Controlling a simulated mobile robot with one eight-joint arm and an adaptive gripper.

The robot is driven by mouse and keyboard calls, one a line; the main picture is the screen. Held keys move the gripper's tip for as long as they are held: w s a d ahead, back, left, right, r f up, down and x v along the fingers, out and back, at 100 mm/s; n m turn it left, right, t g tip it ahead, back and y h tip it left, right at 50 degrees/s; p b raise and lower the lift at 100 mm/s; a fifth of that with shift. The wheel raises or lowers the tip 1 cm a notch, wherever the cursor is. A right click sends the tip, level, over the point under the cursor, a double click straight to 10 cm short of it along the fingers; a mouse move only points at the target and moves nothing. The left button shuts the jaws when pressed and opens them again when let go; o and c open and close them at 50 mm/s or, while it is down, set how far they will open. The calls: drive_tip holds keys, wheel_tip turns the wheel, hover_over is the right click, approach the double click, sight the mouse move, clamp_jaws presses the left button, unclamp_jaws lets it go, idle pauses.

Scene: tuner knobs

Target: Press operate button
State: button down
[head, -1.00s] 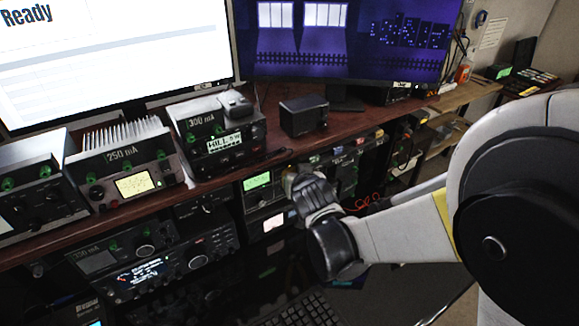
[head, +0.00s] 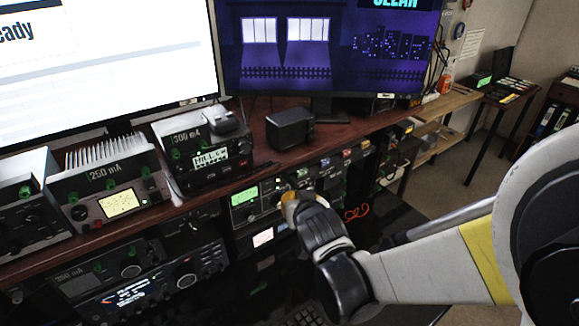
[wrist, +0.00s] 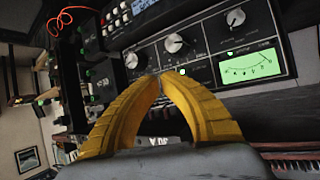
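A dark tuner panel with knobs and a lit green meter (head: 244,195) is below the desk shelf in the head view. In the wrist view its green meter (wrist: 250,65) is at the right, with round knobs, among them a grey-topped knob (wrist: 173,43), to its left. My gripper (wrist: 160,76) has two yellow fingers with their tips together, holding nothing visible. The tips are in front of the panel, below the grey-topped knob; I cannot tell if they touch it. In the head view my gripper (head: 287,200) is right of the green meter. I cannot pick out a button marked operate.
More radio units stand on the wooden shelf (head: 235,170), including a black 300 mA box (head: 202,150) and a small black box (head: 290,129). Another radio (head: 140,295) sits at lower left. Two monitors stand behind.

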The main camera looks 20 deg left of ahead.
sight(274, 183)
drive_tip(key=s+d+r+m+y, duration=0.1)
drive_tip(key=s+d+m+y, duration=0.1)
drive_tip(key=m, duration=1.3)
drive_tip(key=s+d+r+m+g+y, duration=0.1)
drive_tip(key=s+d+r+m+y, duration=0.1)
drive_tip(key=m, duration=1.3)
drive_tip(key=s+d+y, duration=0.1)
drive_tip(key=s+y, duration=0.1)
drive_tip(key=shift+s+d+r+m+g, duration=0.2)
drive_tip(key=shift+s+m+g, duration=0.1)
drive_tip(key=shift+m, duration=0.1)
drive_tip(key=shift+a, duration=0.1)
drive_tip(key=b+x, duration=0.2)
drive_tip(key=x, duration=0.4)
drive_tip(key=b+x, duration=0.2)
drive_tip(key=x, duration=0.4)
drive_tip(key=shift+w+a+r, duration=0.15)
drive_tip(key=shift+w+a, duration=0.1)
drive_tip(key=shift+w+a+r+b, duration=0.1)
drive_tip(key=shift+w+a+b, duration=0.25)
drive_tip(key=shift+w+a, duration=0.15)
